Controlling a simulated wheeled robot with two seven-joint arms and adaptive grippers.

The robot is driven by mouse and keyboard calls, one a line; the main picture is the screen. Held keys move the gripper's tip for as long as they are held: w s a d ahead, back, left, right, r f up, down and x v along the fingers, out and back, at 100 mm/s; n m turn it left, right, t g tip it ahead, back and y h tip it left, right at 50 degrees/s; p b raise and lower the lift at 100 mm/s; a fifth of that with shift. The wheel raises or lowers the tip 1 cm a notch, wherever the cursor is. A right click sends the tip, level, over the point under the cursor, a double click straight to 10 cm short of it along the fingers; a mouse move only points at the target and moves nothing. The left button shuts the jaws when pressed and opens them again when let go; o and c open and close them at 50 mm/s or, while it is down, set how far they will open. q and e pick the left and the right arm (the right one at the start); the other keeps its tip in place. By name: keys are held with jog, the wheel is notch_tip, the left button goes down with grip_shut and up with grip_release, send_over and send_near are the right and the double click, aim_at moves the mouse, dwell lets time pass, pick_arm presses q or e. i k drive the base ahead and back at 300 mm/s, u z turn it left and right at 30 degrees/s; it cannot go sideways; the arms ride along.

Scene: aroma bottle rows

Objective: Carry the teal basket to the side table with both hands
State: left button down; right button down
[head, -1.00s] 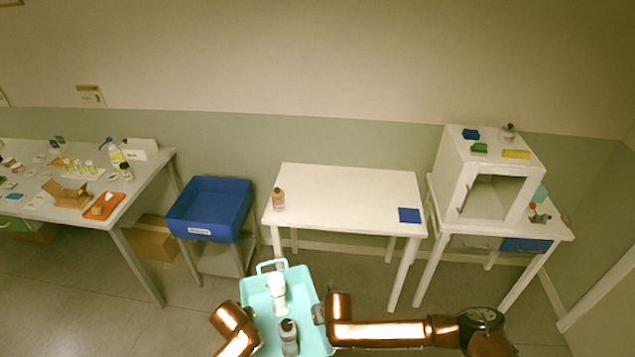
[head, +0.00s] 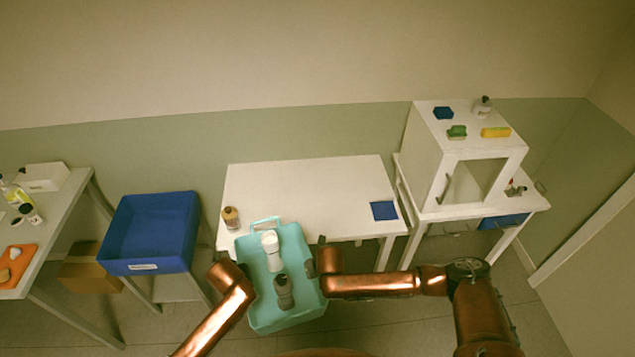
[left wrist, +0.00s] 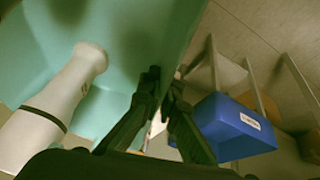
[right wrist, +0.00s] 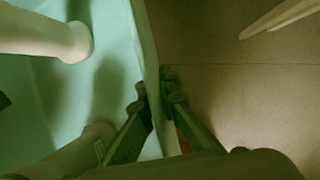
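The teal basket (head: 292,314) is held between my two arms in the head view, its far end overlapping the near edge of the white side table (head: 310,185). A white bottle (head: 271,252) and a grey bottle (head: 284,292) are in it. My left gripper (left wrist: 165,85) is shut on the basket's left wall, one finger on each side. My right gripper (right wrist: 158,85) is shut on the right wall (right wrist: 142,40) in the same way. In the head view both fingertips are mostly hidden. I cannot tell whether the basket touches the table.
A brown bottle (head: 231,218) stands at the table's left end, close to the basket. A blue square (head: 384,210) lies at its right. The table's middle is clear. A blue bin (head: 150,232) stands left; a white cabinet (head: 440,160) stands right.

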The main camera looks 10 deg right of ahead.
aim_at(308, 194)
jog(key=z, duration=0.25)
jog(key=i, duration=1.45)
jog(key=z, duration=0.2)
